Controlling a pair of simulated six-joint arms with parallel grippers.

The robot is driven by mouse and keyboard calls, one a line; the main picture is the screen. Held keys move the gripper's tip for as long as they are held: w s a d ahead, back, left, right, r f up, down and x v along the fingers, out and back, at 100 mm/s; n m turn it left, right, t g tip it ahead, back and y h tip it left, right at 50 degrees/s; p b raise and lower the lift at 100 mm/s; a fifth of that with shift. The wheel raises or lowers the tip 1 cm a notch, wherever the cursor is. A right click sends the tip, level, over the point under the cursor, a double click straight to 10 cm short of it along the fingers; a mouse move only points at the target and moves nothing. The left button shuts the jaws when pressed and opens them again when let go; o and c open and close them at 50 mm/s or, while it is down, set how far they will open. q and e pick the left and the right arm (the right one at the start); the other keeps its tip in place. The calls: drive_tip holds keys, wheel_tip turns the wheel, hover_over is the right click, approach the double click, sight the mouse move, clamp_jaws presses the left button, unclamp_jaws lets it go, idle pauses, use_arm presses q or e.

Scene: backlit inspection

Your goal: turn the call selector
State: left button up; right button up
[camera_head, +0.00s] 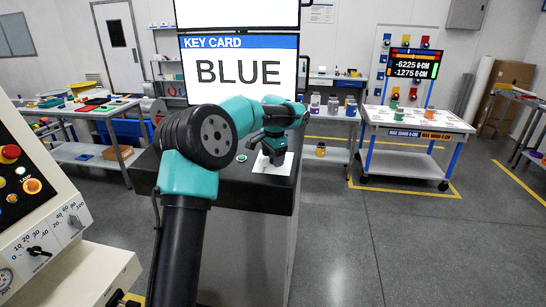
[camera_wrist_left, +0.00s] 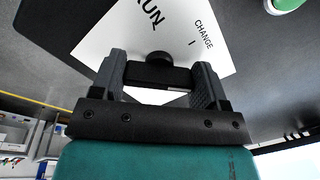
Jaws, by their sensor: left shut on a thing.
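The call selector (camera_wrist_left: 158,74) is a black knob with a bar-shaped handle on a white label plate (camera_wrist_left: 105,42), seen in the wrist view. "RUN" and "CHANGE" are printed on the plate. My left gripper (camera_wrist_left: 160,78) has one finger on each side of the handle and is shut on it. In the head view my left gripper (camera_head: 275,157) points down at the plate (camera_head: 285,167) on top of a black pedestal (camera_head: 220,182), and it hides most of the selector. My right gripper is in neither view.
A green button (camera_head: 241,158) sits on the pedestal left of the plate. A screen (camera_head: 240,72) behind reads "KEY CARD BLUE". A slanted control panel (camera_head: 40,190) stands at the left. A white cart (camera_head: 415,120) with small coloured items stands at the right, with open floor before it.

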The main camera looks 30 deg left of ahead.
use_arm(q)
drive_tip(key=shift+m, duration=1.2)
drive_tip(key=o, duration=0.9)
drive_tip(key=shift+o, duration=0.2)
drive_tip(key=shift+r, duration=0.15)
wheel_tip(320, 180, up, 17)
drive_tip(key=s+d, duration=0.1)
drive_tip(key=shift+s+d, duration=0.25)
drive_tip(key=shift+d, duration=0.15)
